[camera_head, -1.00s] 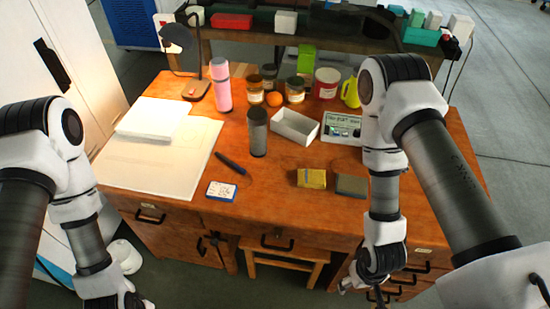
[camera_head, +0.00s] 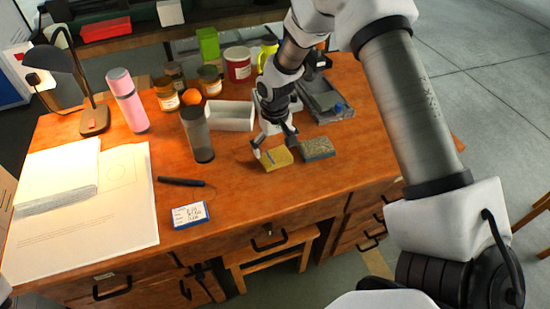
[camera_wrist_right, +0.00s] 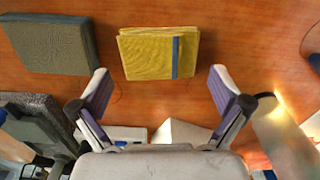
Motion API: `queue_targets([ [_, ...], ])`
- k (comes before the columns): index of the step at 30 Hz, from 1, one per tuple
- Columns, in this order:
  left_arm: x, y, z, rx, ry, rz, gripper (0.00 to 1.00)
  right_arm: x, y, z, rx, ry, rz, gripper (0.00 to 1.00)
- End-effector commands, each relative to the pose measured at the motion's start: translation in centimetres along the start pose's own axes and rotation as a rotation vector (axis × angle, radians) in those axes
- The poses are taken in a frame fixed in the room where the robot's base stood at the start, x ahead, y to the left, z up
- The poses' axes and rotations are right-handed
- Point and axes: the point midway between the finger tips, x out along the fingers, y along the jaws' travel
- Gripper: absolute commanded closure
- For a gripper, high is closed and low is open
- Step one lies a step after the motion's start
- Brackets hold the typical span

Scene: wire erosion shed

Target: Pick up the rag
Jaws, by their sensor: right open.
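The rag is a folded yellow cloth (camera_head: 275,160) with a blue stripe, lying flat near the front of the wooden desk. In the right wrist view the rag (camera_wrist_right: 150,55) lies just ahead of my right gripper (camera_wrist_right: 160,88), centred between its fingertips. My right gripper (camera_head: 272,148) is open and empty, close above the rag's back edge in the head view. I cannot tell whether a finger touches it. My left gripper is not in view.
A grey-green block (camera_head: 318,148) sits close to the right of the rag. A dark grey cylinder (camera_head: 198,135) and a white open box (camera_head: 231,116) stand to its left and behind.

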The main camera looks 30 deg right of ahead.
Motion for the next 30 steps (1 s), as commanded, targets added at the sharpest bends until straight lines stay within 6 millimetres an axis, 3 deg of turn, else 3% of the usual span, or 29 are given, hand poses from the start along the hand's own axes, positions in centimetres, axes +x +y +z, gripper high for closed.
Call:
queue_targets([
  [4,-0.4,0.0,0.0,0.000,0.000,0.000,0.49,2.5,0.0,0.2,-0.001,-0.004,0.001,0.00],
  [11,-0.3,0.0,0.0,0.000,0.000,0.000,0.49,3.0,0.0,0.1,-0.001,-0.002,0.000,0.00],
  [15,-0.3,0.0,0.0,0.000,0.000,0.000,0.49,3.0,0.0,0.1,-0.001,-0.002,0.000,0.36],
  [30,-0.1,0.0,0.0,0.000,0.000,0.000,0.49,2.1,0.0,0.1,-0.001,-0.001,0.000,0.36],
])
